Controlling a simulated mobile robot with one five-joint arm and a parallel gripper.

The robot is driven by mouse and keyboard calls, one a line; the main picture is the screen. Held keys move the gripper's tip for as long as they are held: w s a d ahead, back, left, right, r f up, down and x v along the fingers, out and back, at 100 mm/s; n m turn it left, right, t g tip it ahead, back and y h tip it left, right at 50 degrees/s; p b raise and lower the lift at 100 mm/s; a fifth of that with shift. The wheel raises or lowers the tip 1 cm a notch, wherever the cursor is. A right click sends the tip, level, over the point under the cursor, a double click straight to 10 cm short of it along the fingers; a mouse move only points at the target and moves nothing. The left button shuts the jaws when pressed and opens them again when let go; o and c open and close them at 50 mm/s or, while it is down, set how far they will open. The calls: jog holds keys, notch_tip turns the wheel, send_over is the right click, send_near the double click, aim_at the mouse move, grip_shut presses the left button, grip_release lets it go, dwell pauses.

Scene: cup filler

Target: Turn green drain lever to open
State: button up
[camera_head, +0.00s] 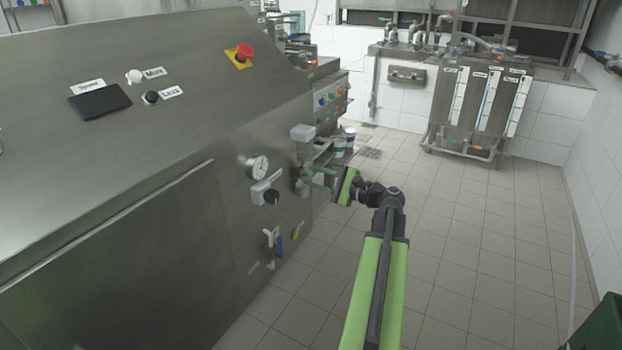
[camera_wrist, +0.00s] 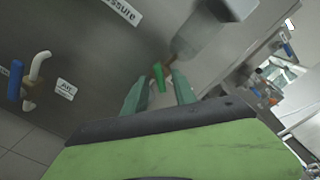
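The green drain lever (camera_wrist: 159,77) is a small bright green handle on a metal fitting, near the middle of the wrist view. My gripper (camera_wrist: 160,88) is open, with one teal finger on each side of the lever. I cannot tell whether either finger touches it. In the head view my gripper (camera_head: 318,184) reaches left to the machine's side panel, below a grey box. There the lever is too small and too close to the fingers to make out clearly.
The large steel machine (camera_head: 110,190) fills the left. A pressure gauge (camera_head: 258,166), a black knob (camera_head: 271,197) and a blue handle (camera_head: 279,246) sit on its panel near my gripper. White cups (camera_head: 339,147) stand just behind.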

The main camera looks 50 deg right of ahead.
jog(key=shift+w, duration=0.3)
